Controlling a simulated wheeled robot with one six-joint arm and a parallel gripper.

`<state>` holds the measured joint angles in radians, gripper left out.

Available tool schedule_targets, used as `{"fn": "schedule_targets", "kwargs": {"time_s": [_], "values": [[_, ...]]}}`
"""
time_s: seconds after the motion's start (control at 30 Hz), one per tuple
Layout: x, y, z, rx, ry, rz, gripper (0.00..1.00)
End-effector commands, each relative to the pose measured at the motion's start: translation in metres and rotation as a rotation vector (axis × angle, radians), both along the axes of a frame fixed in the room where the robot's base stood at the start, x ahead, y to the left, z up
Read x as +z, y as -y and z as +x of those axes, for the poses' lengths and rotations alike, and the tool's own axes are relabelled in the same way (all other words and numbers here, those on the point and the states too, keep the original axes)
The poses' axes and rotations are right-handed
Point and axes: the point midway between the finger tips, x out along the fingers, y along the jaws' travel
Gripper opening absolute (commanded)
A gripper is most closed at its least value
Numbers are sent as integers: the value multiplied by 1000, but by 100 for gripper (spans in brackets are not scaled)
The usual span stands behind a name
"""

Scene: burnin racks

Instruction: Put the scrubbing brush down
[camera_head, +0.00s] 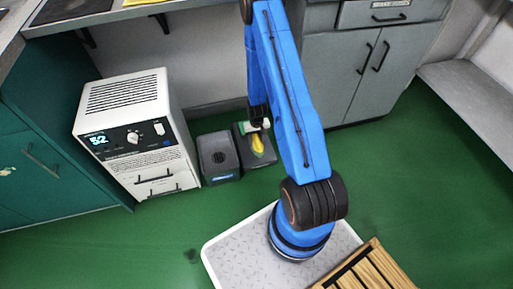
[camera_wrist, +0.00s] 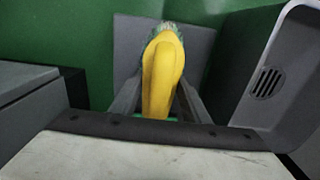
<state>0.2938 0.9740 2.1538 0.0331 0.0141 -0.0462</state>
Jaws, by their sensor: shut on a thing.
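The scrubbing brush has a yellow body and what look like green bristles at its far end. In the wrist view the brush (camera_wrist: 162,75) stands between the two fingers of my gripper (camera_wrist: 160,98), which is shut on it. In the head view the brush (camera_head: 258,144) shows as a small yellow piece just below my gripper (camera_head: 258,126), over a dark grey open bin or tray (camera_head: 268,158) on the floor. I cannot tell whether the brush touches the bin's bottom. The fingers hide part of it.
A dark grey box (camera_head: 218,158) stands just left of the bin. A white cabinet unit (camera_head: 136,130) with a lit display is further left, and grey cupboards (camera_head: 350,70) are at the back right. A wooden slatted thing (camera_head: 370,268) lies at the front right. Green floor is clear at right.

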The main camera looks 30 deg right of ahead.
Motion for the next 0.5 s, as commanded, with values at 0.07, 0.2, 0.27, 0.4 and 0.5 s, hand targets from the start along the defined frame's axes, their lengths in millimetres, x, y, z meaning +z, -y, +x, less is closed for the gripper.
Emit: {"fn": "schedule_targets", "kwargs": {"time_s": [0.07,0.2,0.27,0.4,0.5], "values": [[-7,0,0,-1,0,0,6],[-12,0,1,-1,1,0,6],[-15,0,1,-1,0,-1,6],[-29,0,0,0,-2,-1,6],[-41,0,0,1,-3,-2,6]]}}
